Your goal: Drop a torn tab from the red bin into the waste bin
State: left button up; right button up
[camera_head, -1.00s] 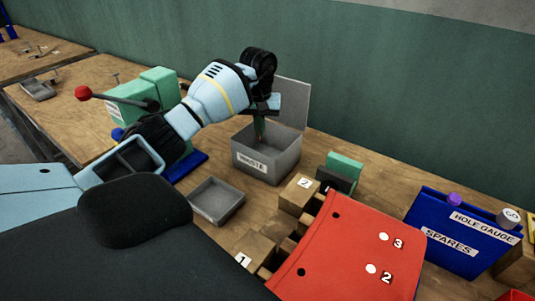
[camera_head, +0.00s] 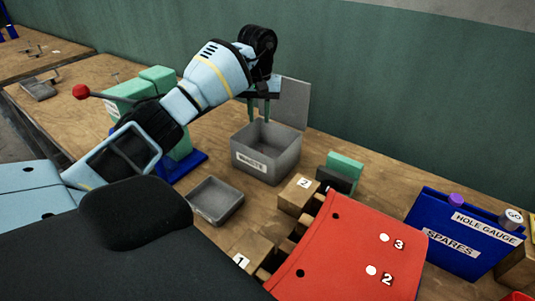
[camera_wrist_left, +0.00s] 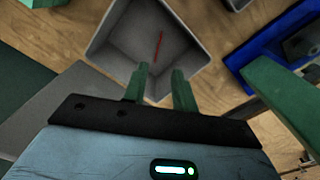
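The grey waste bin (camera_head: 262,174), labelled WASTE, stands on the bench with its lid (camera_head: 291,103) raised at the back. My left gripper (camera_head: 259,112) is over the bin, pointing down, with its two green fingers apart and nothing between them. In the left wrist view the open fingers (camera_wrist_left: 158,88) are above the waste bin (camera_wrist_left: 106,48). A thin red torn tab (camera_wrist_left: 159,47) lies inside it, apart from the fingers. A red edge (camera_head: 518,296) at the bottom right corner may be the red bin; most of it is out of frame. My right gripper is not in view.
A small grey tray (camera_head: 214,200) is in front of the waste bin. A green press (camera_head: 158,82) with a red-knobbed lever stands to the left.

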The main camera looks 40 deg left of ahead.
pick_arm(q)
notch_tip(320, 180, up, 3)
dwell(0.3)
dwell(0.6)
